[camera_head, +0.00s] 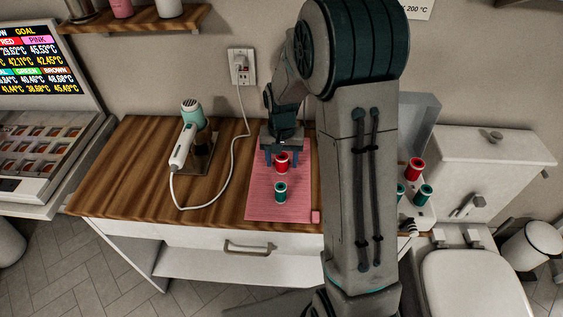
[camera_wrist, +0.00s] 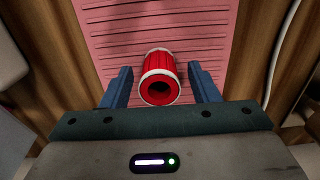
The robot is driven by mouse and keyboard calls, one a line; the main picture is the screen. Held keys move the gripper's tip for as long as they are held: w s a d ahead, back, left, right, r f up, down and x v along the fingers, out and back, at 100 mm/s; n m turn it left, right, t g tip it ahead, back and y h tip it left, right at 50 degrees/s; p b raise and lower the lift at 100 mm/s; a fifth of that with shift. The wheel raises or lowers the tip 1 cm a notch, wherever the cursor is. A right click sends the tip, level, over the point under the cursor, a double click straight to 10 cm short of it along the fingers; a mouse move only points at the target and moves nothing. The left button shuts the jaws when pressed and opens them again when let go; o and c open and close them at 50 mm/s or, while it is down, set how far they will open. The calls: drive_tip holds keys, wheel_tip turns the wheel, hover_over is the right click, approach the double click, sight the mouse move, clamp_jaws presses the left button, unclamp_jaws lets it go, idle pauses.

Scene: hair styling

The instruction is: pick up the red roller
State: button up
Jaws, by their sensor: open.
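A red roller (camera_head: 281,164) with pale ends is on the pink mat (camera_head: 262,204) on the wooden counter. In the wrist view the red roller (camera_wrist: 160,78) is between the two blue fingers, with a gap showing on either side. My gripper (camera_head: 282,158) is open, pointing down over the far part of the mat; in the wrist view its fingers (camera_wrist: 160,85) stand to the left and right of the roller. A green roller (camera_head: 281,192) is on the mat, nearer than the red one. Another red roller (camera_head: 415,169) is right of my arm.
A hair dryer (camera_head: 186,140) with a white cord lies left of the mat. More green rollers (camera_head: 423,193) stand at the right, partly hidden by my arm. A heater tray (camera_head: 45,150) and screen are at far left.

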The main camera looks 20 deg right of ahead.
drive_tip(key=shift+f, duration=0.4)
drive_tip(key=c, duration=1)
drive_tip(key=shift+r, duration=0.15)
